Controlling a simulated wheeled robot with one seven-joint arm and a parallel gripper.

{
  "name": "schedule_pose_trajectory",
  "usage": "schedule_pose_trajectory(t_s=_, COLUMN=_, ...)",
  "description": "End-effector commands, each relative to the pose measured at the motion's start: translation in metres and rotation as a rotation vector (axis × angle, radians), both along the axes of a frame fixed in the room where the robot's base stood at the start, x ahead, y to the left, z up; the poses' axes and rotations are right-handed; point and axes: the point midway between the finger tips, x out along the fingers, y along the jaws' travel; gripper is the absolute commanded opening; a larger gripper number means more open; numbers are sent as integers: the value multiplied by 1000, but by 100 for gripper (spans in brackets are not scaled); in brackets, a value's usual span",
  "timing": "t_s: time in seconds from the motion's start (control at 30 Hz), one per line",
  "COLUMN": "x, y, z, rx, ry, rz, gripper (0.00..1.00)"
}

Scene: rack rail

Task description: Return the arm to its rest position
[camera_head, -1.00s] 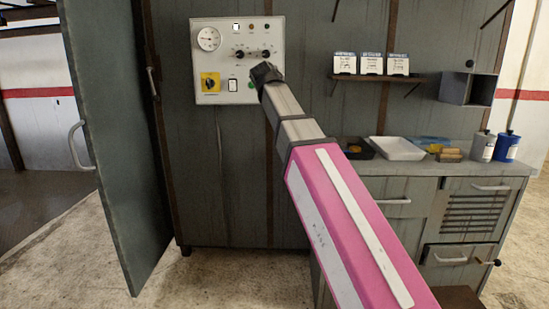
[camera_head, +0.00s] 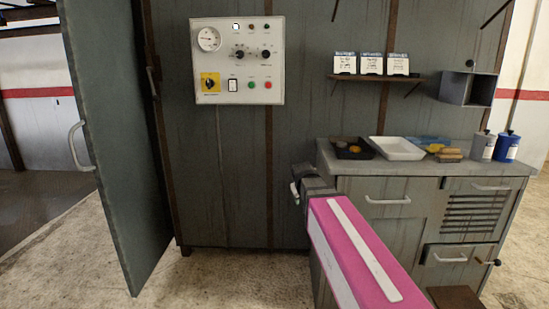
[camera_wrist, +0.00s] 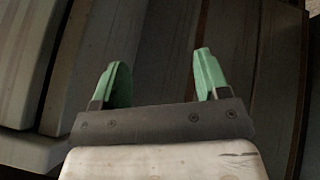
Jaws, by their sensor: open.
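In the wrist view my gripper (camera_wrist: 161,80) has its two green fingers apart with nothing between them. Grey panels show behind the fingers. In the head view my pink and white arm (camera_head: 355,255) reaches up from the lower right and ends low, in front of the tall grey cabinet and just left of the bench. The gripper's fingers are hard to make out in the head view. The control panel (camera_head: 238,60) on the cabinet is fully visible, with a gauge, knobs, buttons and a yellow rotary switch. My arm is apart from the panel.
A bench (camera_head: 430,178) with drawers stands close right of my arm. It bears a white tray (camera_head: 397,149), a black tray (camera_head: 352,149) and blue and grey canisters. A shelf (camera_head: 375,77) holds three small boxes. The open cabinet door (camera_head: 105,150) stands left; floor between is clear.

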Motion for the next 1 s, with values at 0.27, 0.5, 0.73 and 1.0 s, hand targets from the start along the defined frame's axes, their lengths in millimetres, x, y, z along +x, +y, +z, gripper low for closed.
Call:
schedule_pose_trajectory(t_s=0.27, x=-73, y=-36, z=-104, rx=94, ry=228, rz=-116, gripper=68)
schedule_pose_trajectory(t_s=0.5, x=-140, y=-57, z=-172, rx=176, ry=413, rz=-216, gripper=68)
schedule_pose_trajectory(t_s=0.73, x=-182, y=-65, z=-206, rx=228, ry=520, rz=-276, gripper=68)
schedule_pose_trajectory(t_s=1.0, x=-188, y=-66, z=-212, rx=237, ry=539, rz=-289, gripper=68)
